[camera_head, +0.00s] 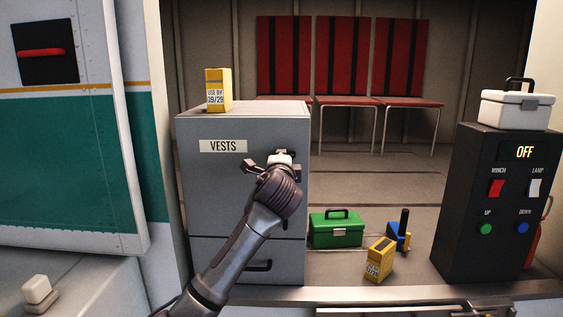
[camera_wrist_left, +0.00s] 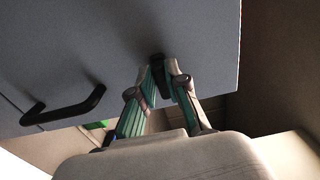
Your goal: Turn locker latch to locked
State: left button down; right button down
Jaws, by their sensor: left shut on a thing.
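The grey locker (camera_head: 240,185) with a VESTS label (camera_head: 222,146) stands left of centre in the head view. My left gripper (camera_head: 283,160) is at the upper right of its front. In the left wrist view my left gripper (camera_wrist_left: 160,70) is shut on the dark locker latch (camera_wrist_left: 157,58), with one finger on each side. The latch is mostly hidden behind the gripper in the head view, so I cannot tell its angle there. My right gripper is in neither view.
A yellow carton (camera_head: 217,92) stands on the locker. A green toolbox (camera_head: 336,229), another yellow carton (camera_head: 379,259) and a blue object (camera_head: 396,238) are on the floor to the right. A black control box (camera_head: 490,200) carries a white case (camera_head: 515,110). Red seats (camera_head: 345,60) line the back.

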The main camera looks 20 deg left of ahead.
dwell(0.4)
pick_arm(q)
jog(key=c, duration=1.2)
grip_release()
jog(key=shift+o, duration=0.2)
jog(key=v, duration=1.2)
